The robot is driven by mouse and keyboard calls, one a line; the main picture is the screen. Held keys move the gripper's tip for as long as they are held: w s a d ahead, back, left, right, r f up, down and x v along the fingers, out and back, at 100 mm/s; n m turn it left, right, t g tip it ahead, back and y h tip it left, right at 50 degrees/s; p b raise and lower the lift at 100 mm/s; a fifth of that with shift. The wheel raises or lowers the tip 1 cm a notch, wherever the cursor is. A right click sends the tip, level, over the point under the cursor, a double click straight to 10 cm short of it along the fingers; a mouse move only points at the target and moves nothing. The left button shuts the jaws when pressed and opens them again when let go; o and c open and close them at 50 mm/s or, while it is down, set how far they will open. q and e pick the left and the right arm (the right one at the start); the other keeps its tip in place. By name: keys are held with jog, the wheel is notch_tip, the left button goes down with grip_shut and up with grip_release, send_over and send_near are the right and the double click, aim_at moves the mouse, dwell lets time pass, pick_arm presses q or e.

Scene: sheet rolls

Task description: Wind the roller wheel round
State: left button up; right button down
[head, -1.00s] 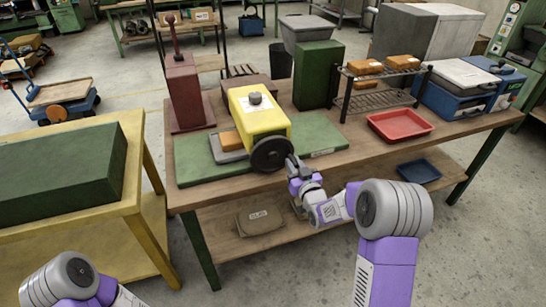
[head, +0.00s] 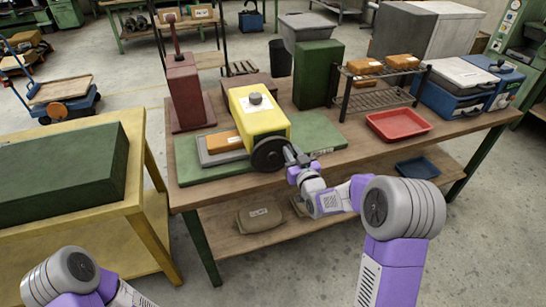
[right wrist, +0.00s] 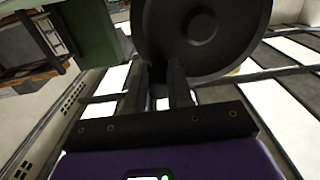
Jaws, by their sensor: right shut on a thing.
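The yellow roller machine (head: 256,116) stands on a green base (head: 322,133) on the wooden table. Its dark roller wheel (head: 267,156) faces me and also fills the top of the right wrist view (right wrist: 200,30). My right gripper (head: 291,157) is at the wheel's right edge. In the right wrist view its fingers (right wrist: 160,88) are closed on a small dark handle at the wheel's lower side, mostly hidden between them. An orange block (head: 224,141) lies on a grey plate (head: 207,157) left of the machine. My left arm shows at lower left; its gripper is out of view.
A red press-like stand (head: 187,95) and a green box (head: 318,75) stand behind the machine. A red tray (head: 398,125), a rack (head: 375,95) and blue cases (head: 460,88) are to the right. A yellow table (head: 125,208) stands at left.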

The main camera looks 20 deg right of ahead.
aim_at(277, 141)
jog(key=shift+r, duration=0.9)
jog(key=shift+a+r, duration=0.25)
jog(key=shift+a, duration=0.2)
jog(key=shift+a+r, duration=0.2)
jog(key=shift+a, duration=0.25)
jog(key=shift+s+a+r, duration=0.1)
jog(key=shift+a+r, duration=0.1)
jog(key=shift+a, duration=0.8)
jog(key=shift+s+a+f+b, duration=0.1)
jog(key=shift+a+f+b, duration=0.1)
jog(key=shift+a+b, duration=0.5)
grip_release()
jog(key=shift+f, duration=0.1)
